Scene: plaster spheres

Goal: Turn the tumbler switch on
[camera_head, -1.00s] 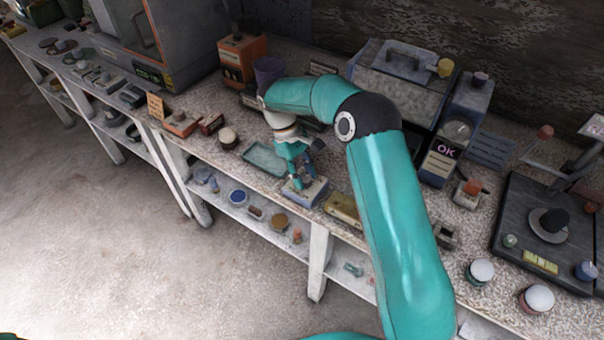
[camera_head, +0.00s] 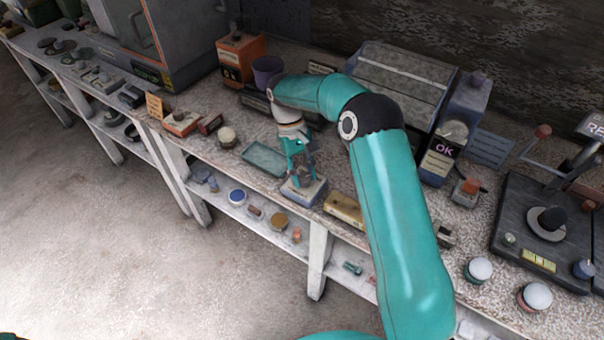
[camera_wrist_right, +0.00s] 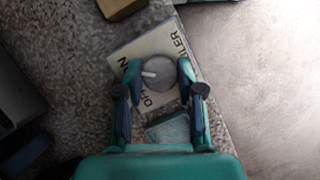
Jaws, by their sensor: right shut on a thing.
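The tumbler switch (camera_head: 303,191) is a small pale box near the bench's front edge. In the right wrist view its white plate (camera_wrist_right: 124,66) carries partly hidden lettering, and a round grey knob (camera_wrist_right: 160,75) with a white mark sits on it. The mark points to the left of the picture. My right gripper (camera_head: 299,180) comes down onto the switch from above. In the wrist view its fingers (camera_wrist_right: 158,72) are on both sides of the knob and shut on it. My left gripper is not in view.
A teal tray (camera_head: 264,158) lies left of the switch and a yellowish box (camera_head: 344,209) right of it. A large grey box (camera_head: 400,78) and a unit reading OK (camera_head: 445,150) stand behind.

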